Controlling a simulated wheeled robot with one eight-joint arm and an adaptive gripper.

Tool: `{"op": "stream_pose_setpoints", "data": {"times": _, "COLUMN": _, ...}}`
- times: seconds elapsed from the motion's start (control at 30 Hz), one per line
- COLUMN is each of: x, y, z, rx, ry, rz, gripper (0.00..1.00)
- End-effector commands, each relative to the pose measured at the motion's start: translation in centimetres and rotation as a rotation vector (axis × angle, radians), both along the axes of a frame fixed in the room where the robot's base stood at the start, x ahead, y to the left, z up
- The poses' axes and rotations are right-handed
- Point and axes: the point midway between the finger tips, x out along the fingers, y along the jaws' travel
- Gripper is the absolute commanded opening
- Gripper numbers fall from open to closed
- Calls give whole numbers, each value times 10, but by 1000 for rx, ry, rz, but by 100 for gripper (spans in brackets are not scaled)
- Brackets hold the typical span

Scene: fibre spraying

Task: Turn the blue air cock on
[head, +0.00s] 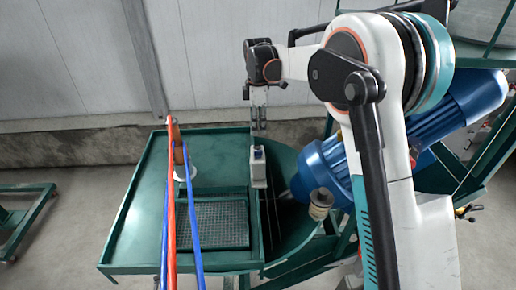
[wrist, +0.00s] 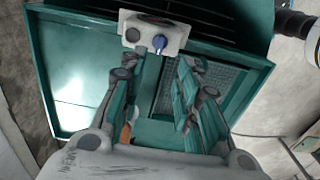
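The blue air cock shows as a small blue knob (wrist: 160,42) on the front of a pale grey box (wrist: 140,33) at the top of the wrist view. In the head view the same box (head: 258,172) stands at the right edge of the green table, with a bit of blue (head: 258,154) near its top. My gripper (head: 259,118) hangs fingers down above the box in the head view, apart from it. In the wrist view my gripper (wrist: 156,75) has its fingers spread with an empty gap between them, below the knob in the picture.
The green table (head: 140,215) carries a grating (head: 212,225). Red (head: 171,215) and blue (head: 193,220) hoses cross the head view in front of it. A large blue motor (head: 435,115) and a green curved housing (head: 285,165) stand right of the box. A wall (head: 90,60) is behind.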

Motion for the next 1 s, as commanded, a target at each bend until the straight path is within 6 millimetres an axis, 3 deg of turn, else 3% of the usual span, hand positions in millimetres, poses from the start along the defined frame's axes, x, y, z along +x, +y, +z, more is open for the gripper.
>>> {"op": "stream_pose_setpoints", "data": {"times": 0.3, "x": 0, "y": 0, "z": -64, "rx": 0, "ry": -1, "rz": -1, "gripper": 30}}
{"op": "stream_pose_setpoints", "data": {"times": 0.5, "x": 0, "y": 0, "z": -93, "rx": 0, "ry": -1, "rz": -2, "gripper": 30}}
{"op": "stream_pose_setpoints", "data": {"times": 0.7, "x": 0, "y": 0, "z": -107, "rx": 0, "ry": -1, "rz": -2, "gripper": 30}}
{"op": "stream_pose_setpoints", "data": {"times": 1.0, "x": 0, "y": 0, "z": -108, "rx": 0, "ry": -1, "rz": -2, "gripper": 30}}
